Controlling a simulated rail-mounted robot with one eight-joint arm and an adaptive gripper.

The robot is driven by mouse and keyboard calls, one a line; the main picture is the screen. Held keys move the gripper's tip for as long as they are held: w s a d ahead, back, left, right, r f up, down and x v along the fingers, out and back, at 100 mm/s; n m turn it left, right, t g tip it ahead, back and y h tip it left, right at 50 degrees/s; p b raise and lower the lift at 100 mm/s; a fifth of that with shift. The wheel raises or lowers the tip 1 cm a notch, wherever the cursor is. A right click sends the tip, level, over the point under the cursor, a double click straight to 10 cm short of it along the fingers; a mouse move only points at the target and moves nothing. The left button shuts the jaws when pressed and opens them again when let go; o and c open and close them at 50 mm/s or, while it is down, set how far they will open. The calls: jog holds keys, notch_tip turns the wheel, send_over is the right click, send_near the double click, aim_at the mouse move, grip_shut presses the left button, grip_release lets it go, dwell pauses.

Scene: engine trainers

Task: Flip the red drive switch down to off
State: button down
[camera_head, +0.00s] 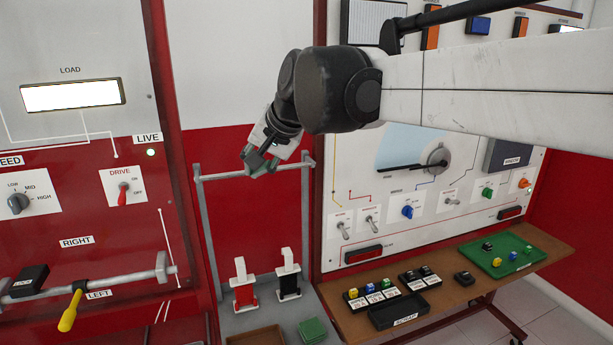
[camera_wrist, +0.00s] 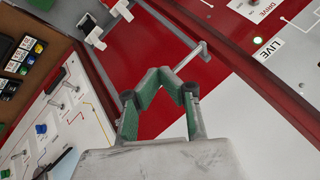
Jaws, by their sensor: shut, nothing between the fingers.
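The red drive switch (camera_head: 122,195) is on a white plate marked DRIVE, ON and OFF, on the red panel at left in the head view. Its lever appears to project toward the camera and down; I cannot be sure which position it is in. In the wrist view, part of the DRIVE plate (camera_wrist: 262,8) shows at the top right edge. My gripper (camera_head: 258,162) is right of and slightly above the switch, well apart from it, in front of the grey frame. Its green-padded fingers (camera_wrist: 160,74) are shut and empty.
A grey frame (camera_head: 240,175) stands between the left panel and the right switchboard. Its base holds a red and a black block with white handles. A yellow-handled lever (camera_head: 70,311) and a rail (camera_head: 130,278) jut out below the switch. The LIVE lamp (camera_head: 151,152) is pale.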

jog(key=shift+s+d+f, duration=0.15)
jog(key=shift+d+f, duration=0.1)
jog(key=shift+d, duration=0.3)
jog(key=shift+s+d+f, duration=0.15)
jog(key=shift+d+f, duration=0.05)
jog(key=shift+d, duration=0.35)
jog(key=shift+h, duration=0.3)
jog(key=s+d+f+h, duration=0.1)
jog(key=s+d+f, duration=0.15)
jog(key=d, duration=0.45)
jog(key=s+d+f+t+h, duration=0.1)
jog(key=s+d+f, duration=0.1)
jog(key=s+d, duration=0.3)
jog(key=s+d+f+h, duration=0.1)
jog(key=s+d+f, duration=0.1)
jog(key=d, duration=0.6)
jog(key=s+d+f+h, duration=0.2)
jog(key=s+d+f, duration=1)
jog(key=s+d, duration=0.1)
jog(key=shift+d+h, duration=0.3)
jog(key=shift+h, duration=0.1)
jog(key=shift+f+t+b, duration=0.1)
jog(key=shift+t+b, duration=0.2)
jog(key=shift+b, duration=0.05)
notch_tip(320, 180, down, 12)
jog(key=b, duration=1.1)
jog(key=shift+r+b, duration=0.2)
jog(key=shift+b, duration=0.1)
